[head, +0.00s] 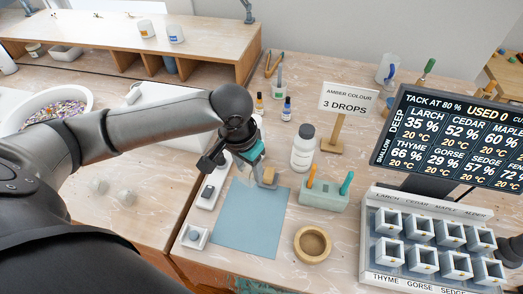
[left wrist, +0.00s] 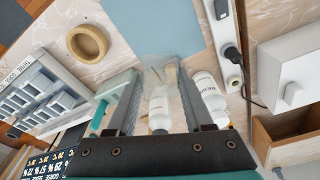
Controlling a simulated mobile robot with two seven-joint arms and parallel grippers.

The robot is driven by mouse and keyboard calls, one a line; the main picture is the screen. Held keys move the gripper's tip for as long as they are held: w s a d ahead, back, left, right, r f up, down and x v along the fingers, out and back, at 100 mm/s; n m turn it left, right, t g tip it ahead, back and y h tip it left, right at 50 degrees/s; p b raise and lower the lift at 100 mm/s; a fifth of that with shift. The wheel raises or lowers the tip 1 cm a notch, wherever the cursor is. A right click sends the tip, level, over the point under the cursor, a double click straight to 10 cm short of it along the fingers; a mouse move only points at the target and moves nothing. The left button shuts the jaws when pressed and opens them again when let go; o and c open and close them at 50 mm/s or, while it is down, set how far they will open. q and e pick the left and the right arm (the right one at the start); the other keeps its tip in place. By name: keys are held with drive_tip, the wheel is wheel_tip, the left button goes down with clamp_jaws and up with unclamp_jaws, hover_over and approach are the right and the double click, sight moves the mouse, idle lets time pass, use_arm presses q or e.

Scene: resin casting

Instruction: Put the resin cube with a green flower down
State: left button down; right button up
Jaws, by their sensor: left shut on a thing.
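My left gripper (head: 262,168) is shut on a small clear cube (head: 269,177) with a yellowish look. The cube is above the far right part of the blue-grey mat (head: 245,225); whether it touches the mat is unclear. In the left wrist view the cube (left wrist: 160,72) shows as a see-through block between the two fingertips, with the mat (left wrist: 165,25) beyond it. No green flower can be made out inside it. A dark part at the right edge of the head view may belong to my right arm; its jaws cannot be made out.
A scale (head: 195,236) and a power strip (head: 210,188) lie left. A mould rack (head: 375,250) stands further right. The mat's middle is clear.

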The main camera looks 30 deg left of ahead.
use_arm(q)
drive_tip(key=shift+r, duration=0.35)
drive_tip(key=shift+w+d+r, duration=0.1)
drive_tip(key=shift+d+r, duration=0.1)
drive_tip(key=shift+d, duration=0.15)
drive_tip(key=s+d+r+n+b, duration=0.1)
drive_tip(key=d+r+b, duration=0.4)
drive_tip(key=r+b, duration=0.1)
drive_tip(key=shift+s+r+n, duration=0.2)
drive_tip(key=shift+r+n, duration=0.2)
drive_tip(key=shift+r, duration=0.2)
drive_tip(key=shift+d, duration=0.1)
